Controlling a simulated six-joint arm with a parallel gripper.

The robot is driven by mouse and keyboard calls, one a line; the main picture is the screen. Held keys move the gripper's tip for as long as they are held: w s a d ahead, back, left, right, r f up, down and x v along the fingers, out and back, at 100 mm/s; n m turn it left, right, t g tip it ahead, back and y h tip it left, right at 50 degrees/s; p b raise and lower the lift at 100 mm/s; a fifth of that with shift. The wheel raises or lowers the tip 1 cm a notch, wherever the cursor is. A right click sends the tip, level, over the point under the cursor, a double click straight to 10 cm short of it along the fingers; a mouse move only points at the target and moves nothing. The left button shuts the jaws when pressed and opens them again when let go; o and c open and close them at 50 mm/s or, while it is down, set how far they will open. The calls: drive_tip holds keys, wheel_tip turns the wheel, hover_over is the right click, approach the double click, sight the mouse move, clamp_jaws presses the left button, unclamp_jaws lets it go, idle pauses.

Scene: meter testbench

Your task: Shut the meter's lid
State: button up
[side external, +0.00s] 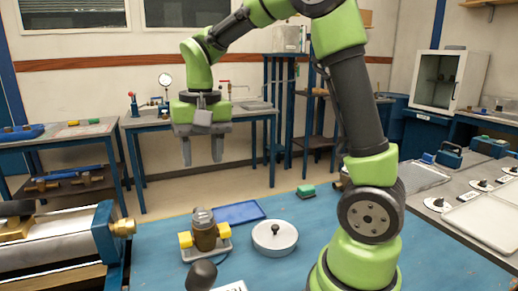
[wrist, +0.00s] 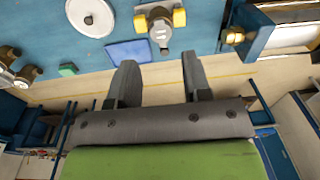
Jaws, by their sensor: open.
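The meter (side external: 205,238) is a brown body with yellow caps on both sides and a grey top, standing on a light base on the blue table. It also shows at the top of the wrist view (wrist: 158,22). A small grey piece (wrist: 163,49) sticks out from it there; I cannot tell for sure how the lid stands. My gripper (side external: 202,156) points down, open and empty, well above the table and roughly over the meter in the side view. In the wrist view its two fingers (wrist: 160,70) are wide apart, with nothing between them.
A blue tray (side external: 238,213) lies behind the meter. A white round pot with a black knob (side external: 275,240) stands to its right, and a green block (side external: 306,191) lies farther back. A dark rounded object (side external: 201,274) is in front. A bench with a brass fitting (side external: 124,227) is at left.

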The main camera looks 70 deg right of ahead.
drive_tip(key=s+a+r+n+t+y, duration=0.1)
drive_tip(key=s+a+r+n+t, duration=0.1)
drive_tip(key=s, duration=0.5)
drive_tip(key=s+a+r+n+t+y, duration=0.1)
drive_tip(key=s+a+r+n+t, duration=0.1)
drive_tip(key=s+a+t, duration=0.2)
drive_tip(key=shift+s+a+r+n+t, duration=0.35)
drive_tip(key=shift+s+a, duration=0.15)
drive_tip(key=shift+s, duration=0.9)
